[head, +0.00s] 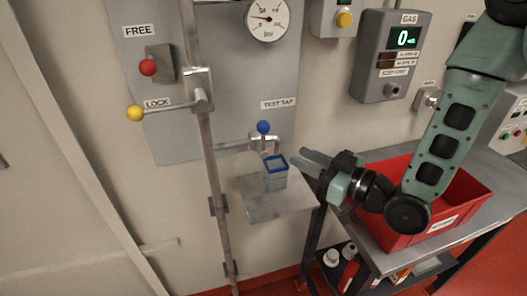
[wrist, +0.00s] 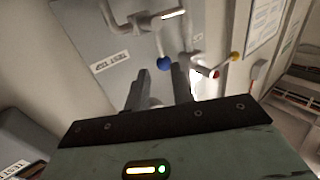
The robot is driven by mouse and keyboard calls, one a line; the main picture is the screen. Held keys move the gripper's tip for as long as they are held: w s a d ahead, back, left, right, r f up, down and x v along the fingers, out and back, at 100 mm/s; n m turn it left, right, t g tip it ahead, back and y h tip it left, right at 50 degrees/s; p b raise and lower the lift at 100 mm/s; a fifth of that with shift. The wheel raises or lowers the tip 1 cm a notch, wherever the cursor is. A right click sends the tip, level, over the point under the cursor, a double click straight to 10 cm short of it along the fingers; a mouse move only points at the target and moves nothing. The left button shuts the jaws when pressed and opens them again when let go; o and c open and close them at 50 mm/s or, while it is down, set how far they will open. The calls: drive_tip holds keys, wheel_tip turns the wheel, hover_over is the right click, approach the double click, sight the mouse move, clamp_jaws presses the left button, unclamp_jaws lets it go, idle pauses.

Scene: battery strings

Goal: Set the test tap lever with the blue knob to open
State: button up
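The test tap's lever ends in a blue knob (head: 263,127) that points up above the tap pipe (head: 238,146), under the TEST TAP label (head: 278,104). A grey cup with a blue rim (head: 275,172) stands below the tap on a small metal shelf (head: 255,207). My gripper (head: 297,158) is to the right of the knob and slightly lower, apart from it. In the wrist view my gripper (wrist: 158,82) shows two fingers spread with nothing between them. The blue knob (wrist: 163,63) appears beyond the fingertips there, nearer the right finger.
A vertical pipe (head: 208,150) stands left of the tap, with a yellow-knobbed lever (head: 136,113) by the LOCK label. A red knob (head: 148,67) is under FREE. A gauge (head: 267,18) is above. A red crate (head: 455,190) sits on the bench under my arm.

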sight(263, 150)
drive_tip(key=shift+p+x, duration=1.15)
drive_tip(key=shift+x, duration=4.7)
clamp_jaws()
